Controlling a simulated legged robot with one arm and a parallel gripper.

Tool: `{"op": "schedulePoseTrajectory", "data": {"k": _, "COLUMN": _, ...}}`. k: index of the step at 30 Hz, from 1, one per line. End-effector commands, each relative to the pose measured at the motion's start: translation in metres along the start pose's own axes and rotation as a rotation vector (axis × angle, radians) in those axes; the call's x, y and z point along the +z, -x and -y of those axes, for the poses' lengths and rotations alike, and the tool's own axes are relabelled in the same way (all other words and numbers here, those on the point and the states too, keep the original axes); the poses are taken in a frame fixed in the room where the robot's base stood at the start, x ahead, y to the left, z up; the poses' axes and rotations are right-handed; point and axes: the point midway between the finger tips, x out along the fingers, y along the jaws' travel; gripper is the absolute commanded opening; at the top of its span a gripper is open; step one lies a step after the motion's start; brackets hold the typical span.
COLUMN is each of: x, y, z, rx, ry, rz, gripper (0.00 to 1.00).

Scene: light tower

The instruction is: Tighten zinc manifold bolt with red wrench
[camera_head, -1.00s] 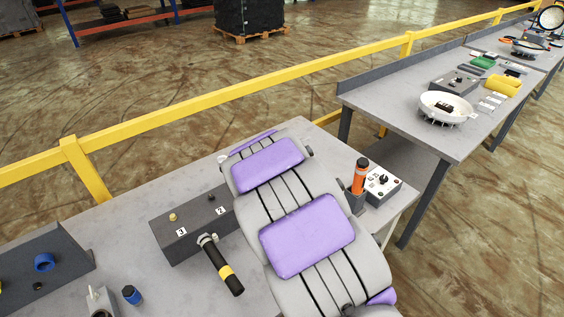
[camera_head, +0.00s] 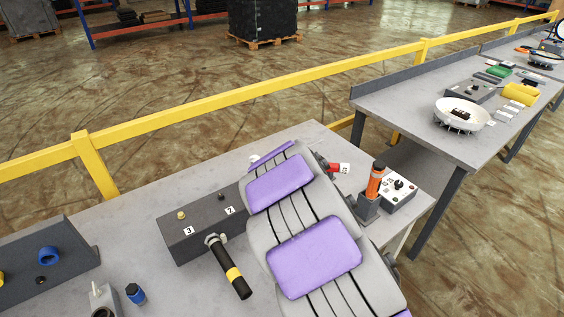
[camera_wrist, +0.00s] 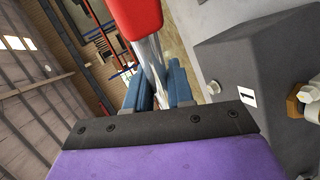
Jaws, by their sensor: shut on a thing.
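My gripper (camera_wrist: 155,88) shows in the wrist view with its blue fingers shut on the silver shaft of the red wrench (camera_wrist: 138,15). The wrench's red end points up in that view. In the head view the red end of the wrench (camera_head: 333,168), with a white tag, shows just right of my arm; my arm hides most of the gripper. The dark manifold box (camera_head: 190,235) has a gold bolt by label 3 and a dark bolt by label 2.
An orange-and-black tool (camera_head: 375,182) stands in a holder by a white control box (camera_head: 399,192). A blue-capped item (camera_head: 135,293) is at front left. A yellow rail (camera_head: 260,92) runs behind the table.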

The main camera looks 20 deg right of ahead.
Motion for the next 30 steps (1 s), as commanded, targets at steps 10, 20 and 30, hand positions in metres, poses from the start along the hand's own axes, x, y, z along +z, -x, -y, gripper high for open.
{"op": "schedulePoseTrajectory", "data": {"k": 10, "x": 0.005, "y": -0.011, "z": 0.029, "rx": 0.000, "ry": 0.000, "rz": 0.001, "gripper": 0.00}}
{"op": "schedulePoseTrajectory", "data": {"k": 20, "x": 0.005, "y": -0.008, "z": 0.026, "rx": 0.000, "ry": 0.001, "rz": 0.001, "gripper": 0.00}}
{"op": "schedulePoseTrajectory", "data": {"k": 30, "x": 0.004, "y": -0.008, "z": 0.026, "rx": 0.001, "ry": 0.000, "rz": 0.000, "gripper": 0.00}}
